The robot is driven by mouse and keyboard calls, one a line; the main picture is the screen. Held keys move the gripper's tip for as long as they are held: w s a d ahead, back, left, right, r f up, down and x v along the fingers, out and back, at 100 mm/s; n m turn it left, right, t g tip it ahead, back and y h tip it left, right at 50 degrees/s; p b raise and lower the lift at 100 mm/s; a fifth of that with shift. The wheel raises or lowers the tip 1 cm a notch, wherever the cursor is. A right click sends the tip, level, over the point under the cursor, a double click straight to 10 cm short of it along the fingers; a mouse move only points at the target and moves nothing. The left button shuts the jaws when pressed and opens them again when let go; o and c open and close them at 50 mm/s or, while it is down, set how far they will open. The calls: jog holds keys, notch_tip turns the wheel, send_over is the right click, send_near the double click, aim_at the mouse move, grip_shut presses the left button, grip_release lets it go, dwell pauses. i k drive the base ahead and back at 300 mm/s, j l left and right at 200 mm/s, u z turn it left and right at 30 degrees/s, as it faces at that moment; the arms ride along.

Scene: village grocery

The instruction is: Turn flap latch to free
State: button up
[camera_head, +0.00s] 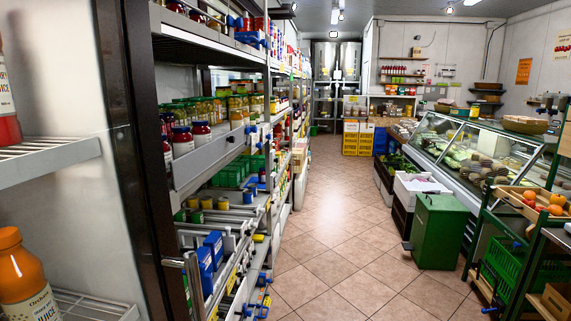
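I cannot make out a flap latch for certain in the head view. A green bin (437,232) with a closed lid stands on the floor right of the middle; a small dark part (407,246) sticks out low on its left side. Small blue and yellow fittings (262,303) show along the shelf edges at the lower middle, too small to tell what they are. My gripper is not in view.
Stocked grey shelving (205,158) lines the aisle's left side. The tiled floor (335,235) is clear. A glass counter (470,150) and green rack (490,225) stand right.

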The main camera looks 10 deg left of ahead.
aim_at(249, 130)
jog(key=i, duration=1.75)
jog(key=i+u, duration=0.2)
jog(key=i, duration=0.25)
jog(key=i+l+u, duration=0.25)
jog(key=i, duration=0.15)
jog(key=i+l+u, duration=0.2)
jog(key=i, duration=0.25)
